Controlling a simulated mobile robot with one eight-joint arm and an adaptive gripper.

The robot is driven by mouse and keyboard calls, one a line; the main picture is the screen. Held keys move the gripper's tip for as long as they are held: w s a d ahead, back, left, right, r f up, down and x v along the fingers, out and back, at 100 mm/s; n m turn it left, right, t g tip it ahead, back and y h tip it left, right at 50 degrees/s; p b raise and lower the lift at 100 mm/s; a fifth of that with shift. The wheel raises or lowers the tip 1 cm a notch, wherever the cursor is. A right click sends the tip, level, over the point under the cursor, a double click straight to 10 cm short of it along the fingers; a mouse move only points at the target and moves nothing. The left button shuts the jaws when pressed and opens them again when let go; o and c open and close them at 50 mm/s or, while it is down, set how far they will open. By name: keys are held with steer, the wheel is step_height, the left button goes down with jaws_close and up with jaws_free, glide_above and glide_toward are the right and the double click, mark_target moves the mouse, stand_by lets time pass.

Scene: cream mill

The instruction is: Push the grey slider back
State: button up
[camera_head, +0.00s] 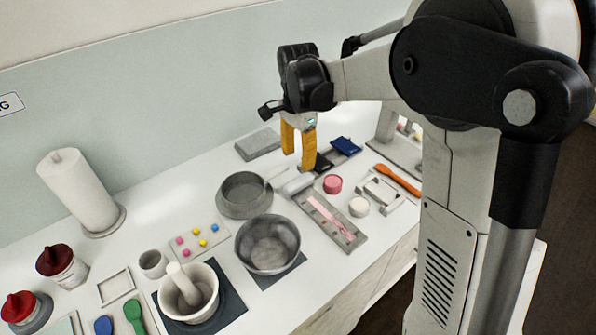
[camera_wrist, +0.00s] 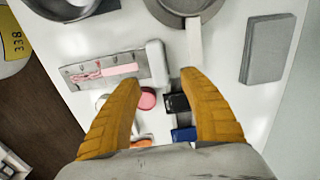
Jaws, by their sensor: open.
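A grey board with pink streaks and marks (camera_head: 336,226) lies on the white counter. It also shows in the wrist view (camera_wrist: 88,73). A pale grey bar (camera_head: 297,186), which looks like the slider, lies across the board's far end. It also shows in the wrist view (camera_wrist: 157,62), at the board's right end. My gripper (camera_head: 297,153) has yellow fingers, spread apart and empty, pointing down above the counter behind the bar. Contact cannot be told.
A grey pan (camera_head: 245,193) stands left of the bar, its handle near it. A metal bowl (camera_head: 267,246) is left of the board. A pink jar (camera_head: 333,184), a dark block (camera_wrist: 176,103) and a blue block (camera_head: 346,146) are close by. A grey slab (camera_head: 258,145) lies behind.

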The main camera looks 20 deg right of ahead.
steer(key=shift+r, duration=1.55)
steer(key=s+d+r+n+t, duration=0.1)
steer(key=s+n+t, duration=0.2)
steer(key=s+n, duration=0.3)
steer(key=s+d+r+n+t, duration=0.1)
steer(key=s+n+t, duration=0.3)
steer(key=s, duration=1.1)
steer(key=r+n, duration=0.1)
steer(key=n, duration=0.2)
steer(key=shift+s+r, duration=0.15)
steer(key=shift+s, duration=0.15)
